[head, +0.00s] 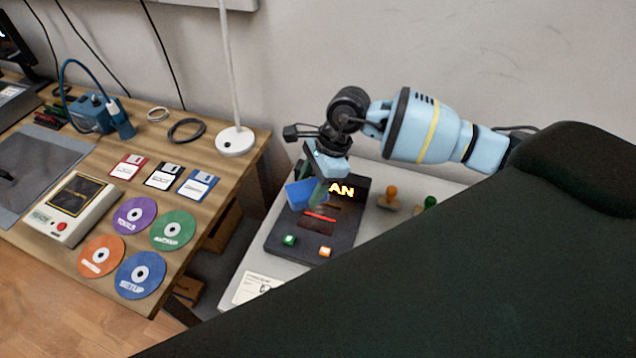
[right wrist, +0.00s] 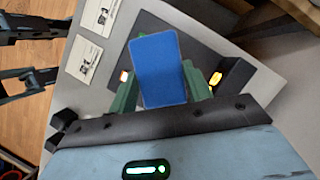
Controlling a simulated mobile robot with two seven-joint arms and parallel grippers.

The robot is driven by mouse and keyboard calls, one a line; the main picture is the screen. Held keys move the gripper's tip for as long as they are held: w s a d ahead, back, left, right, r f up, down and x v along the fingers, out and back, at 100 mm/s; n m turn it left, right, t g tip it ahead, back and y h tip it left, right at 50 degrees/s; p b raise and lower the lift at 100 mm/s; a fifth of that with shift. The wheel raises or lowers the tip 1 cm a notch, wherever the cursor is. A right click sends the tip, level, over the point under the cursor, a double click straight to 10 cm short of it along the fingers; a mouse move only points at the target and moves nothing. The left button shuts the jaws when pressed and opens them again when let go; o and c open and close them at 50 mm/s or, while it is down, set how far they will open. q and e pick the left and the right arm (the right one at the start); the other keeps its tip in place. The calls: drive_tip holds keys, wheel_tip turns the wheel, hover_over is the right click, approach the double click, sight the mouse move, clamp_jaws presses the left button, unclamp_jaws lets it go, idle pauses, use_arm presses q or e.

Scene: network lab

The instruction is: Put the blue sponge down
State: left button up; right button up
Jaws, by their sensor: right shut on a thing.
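The blue sponge (head: 298,193) is held between the fingers of my right gripper (head: 315,188), above the left part of a dark device on the white table. In the right wrist view the blue sponge (right wrist: 158,69) sits between the two green fingers of my right gripper (right wrist: 157,90), with the dark device behind it. I cannot tell how large the gap below the sponge is. My left gripper does not show in the head view.
The dark device (head: 345,231) has a lit display and coloured buttons. Two stamps (head: 388,199) stand right of it; a white card (head: 257,288) lies in front. A wooden desk (head: 205,205) on the left carries discs, floppy disks and a lamp (head: 235,141). A large dark shape blocks the lower right.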

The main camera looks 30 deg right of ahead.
drive_tip(key=s+r+n+g+h, duration=0.4)
drive_tip(key=s+r+n, duration=0.3)
drive_tip(key=n, duration=1.2)
drive_tip(key=shift+r+g+h, duration=0.15)
drive_tip(key=shift+g+h, duration=0.15)
drive_tip(key=shift+g, duration=0.3)
drive_tip(key=shift+s+a, duration=0.1)
drive_tip(key=shift+s, duration=0.05)
